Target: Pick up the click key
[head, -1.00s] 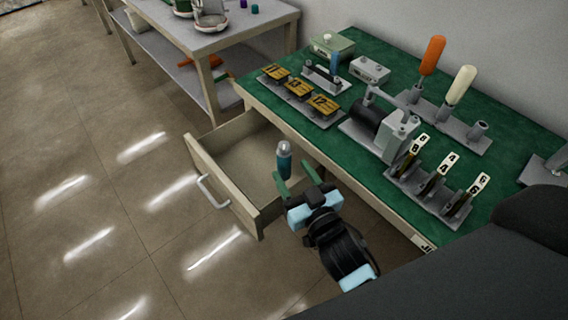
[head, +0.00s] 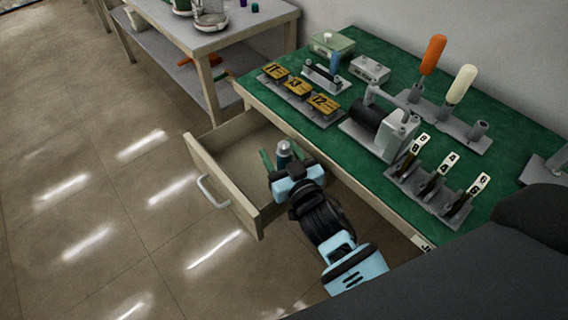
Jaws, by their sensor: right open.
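A small upright piece with a grey top and a teal body, which I take to be the click key (head: 283,149), shows at the open drawer (head: 224,182). My right gripper (head: 282,158) is open, with its green fingers on either side of this piece. I cannot tell whether the fingers touch it. Its lower part is hidden behind the gripper. My left gripper is not in view.
The green-topped bench (head: 400,75) holds numbered tags in stands, a pump with a black motor (head: 370,115), and orange and cream handles. The drawer walls enclose the gripper area. A grey table (head: 235,30) stands at upper left. The floor at left is clear.

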